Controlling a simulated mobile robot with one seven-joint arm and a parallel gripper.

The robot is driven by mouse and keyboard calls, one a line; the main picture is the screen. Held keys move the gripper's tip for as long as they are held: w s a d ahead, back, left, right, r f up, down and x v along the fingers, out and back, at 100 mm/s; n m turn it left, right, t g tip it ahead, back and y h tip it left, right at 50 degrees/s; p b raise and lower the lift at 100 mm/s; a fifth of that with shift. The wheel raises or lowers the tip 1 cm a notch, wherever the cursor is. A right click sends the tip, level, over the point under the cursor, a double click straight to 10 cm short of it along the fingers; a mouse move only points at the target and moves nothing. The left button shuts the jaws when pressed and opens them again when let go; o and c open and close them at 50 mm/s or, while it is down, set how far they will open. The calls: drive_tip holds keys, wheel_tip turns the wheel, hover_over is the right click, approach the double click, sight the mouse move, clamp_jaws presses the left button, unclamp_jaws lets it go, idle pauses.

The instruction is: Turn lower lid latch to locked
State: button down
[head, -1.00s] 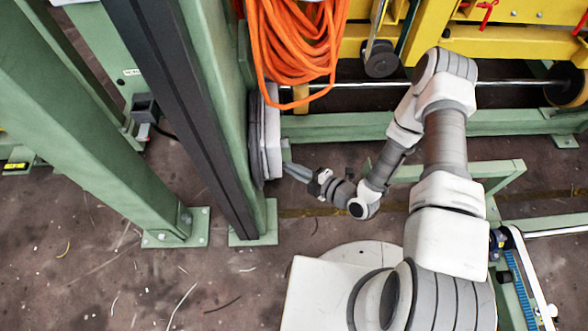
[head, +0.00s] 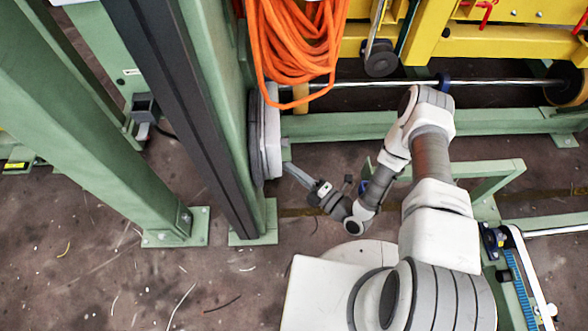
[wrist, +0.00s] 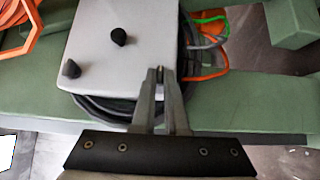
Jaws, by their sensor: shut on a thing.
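A light grey box (wrist: 118,45) with two black knobs, one at the middle of its lid (wrist: 119,36) and one near a corner (wrist: 71,69), is in the wrist view. In the head view the box (head: 271,140) shows edge-on, on the side of a green post. My gripper (wrist: 160,76) is at the box's edge with its fingertips nearly together on a small dark piece, which I take as the lower lid latch (wrist: 160,73). The fingers mostly hide it, so its turn angle cannot be read. My gripper (head: 288,166) also reaches the box in the head view.
Black cable loops (wrist: 110,108) lie behind the box, and orange and green wires (wrist: 210,45) come out beside it. An orange cable coil (head: 295,45) hangs above the box in the head view. Green posts (head: 95,120) stand to the left. Open floor (head: 200,285) lies below.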

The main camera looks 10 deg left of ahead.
drive_tip(key=c, duration=0.9)
unclamp_jaws()
drive_tip(key=shift+r, duration=0.1)
drive_tip(key=shift+o, duration=0.2)
wheel_tip(320, 180, up, 5)
drive_tip(key=p, duration=0.3)
drive_tip(key=shift+d, duration=0.1)
drive_tip(key=d+r+p, duration=0.1)
drive_tip(key=d+r, duration=0.1)
drive_tip(key=d, duration=0.1)
drive_tip(key=d+r+p, duration=0.1)
drive_tip(key=d+r, duration=0.1)
drive_tip(key=d, duration=0.2)
drive_tip(key=d+r+p, duration=0.1)
drive_tip(key=d+r, duration=0.1)
drive_tip(key=d, duration=0.2)
drive_tip(key=shift+d, duration=0.2)
drive_tip(key=shift+c, duration=0.3)
drive_tip(key=shift+f, duration=0.1)
